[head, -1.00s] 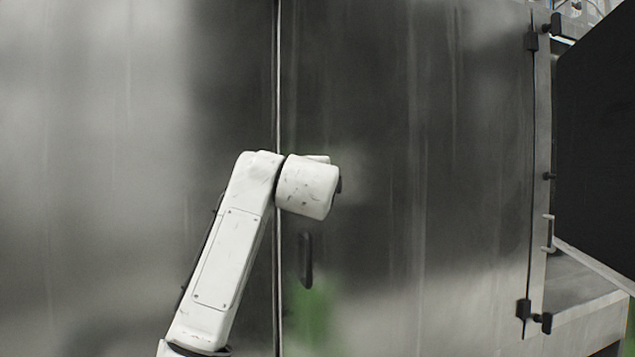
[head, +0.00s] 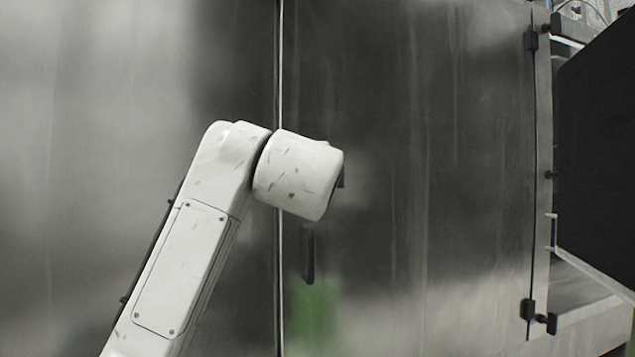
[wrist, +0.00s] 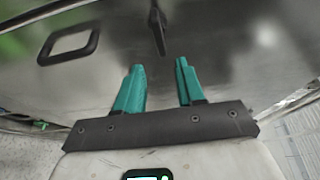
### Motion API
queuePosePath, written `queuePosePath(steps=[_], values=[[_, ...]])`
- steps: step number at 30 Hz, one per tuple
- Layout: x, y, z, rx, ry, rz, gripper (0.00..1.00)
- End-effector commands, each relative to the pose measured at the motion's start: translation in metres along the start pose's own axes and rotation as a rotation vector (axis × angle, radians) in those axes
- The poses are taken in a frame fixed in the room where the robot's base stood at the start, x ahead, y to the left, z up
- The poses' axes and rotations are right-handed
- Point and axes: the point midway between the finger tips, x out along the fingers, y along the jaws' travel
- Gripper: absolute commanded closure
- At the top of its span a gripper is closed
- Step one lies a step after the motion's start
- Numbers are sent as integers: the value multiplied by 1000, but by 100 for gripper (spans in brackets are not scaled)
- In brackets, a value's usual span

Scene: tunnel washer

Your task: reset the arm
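My gripper (wrist: 158,88) shows in the wrist view with two teal fingers apart and nothing between them. It is open, in front of a metal door. In the head view only white links of my arm show at the centre left, and the gripper is hidden behind them. The arm stands in front of the steel doors of the washer (head: 450,180), apart from the dark door handle (head: 309,255). A dark handle (wrist: 157,30) also shows beyond the fingertips in the wrist view.
A vertical seam (head: 280,320) splits the steel front. Black hinges (head: 530,310) line the door's right edge. A dark panel (head: 600,150) stands open at the far right. In the wrist view a black rectangular frame (wrist: 68,44) is at upper left, and pale floor shows at the lower corners.

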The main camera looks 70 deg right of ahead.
Motion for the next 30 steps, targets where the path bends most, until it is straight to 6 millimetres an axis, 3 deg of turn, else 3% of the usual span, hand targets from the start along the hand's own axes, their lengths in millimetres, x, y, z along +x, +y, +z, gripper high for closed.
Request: queuePosePath(steps=[23,26,30], values=[[-6,3,2,-14,-4,1,62],[-5,16,16,-83,-33,6,62],[-5,60,54,-289,-124,17,62]])
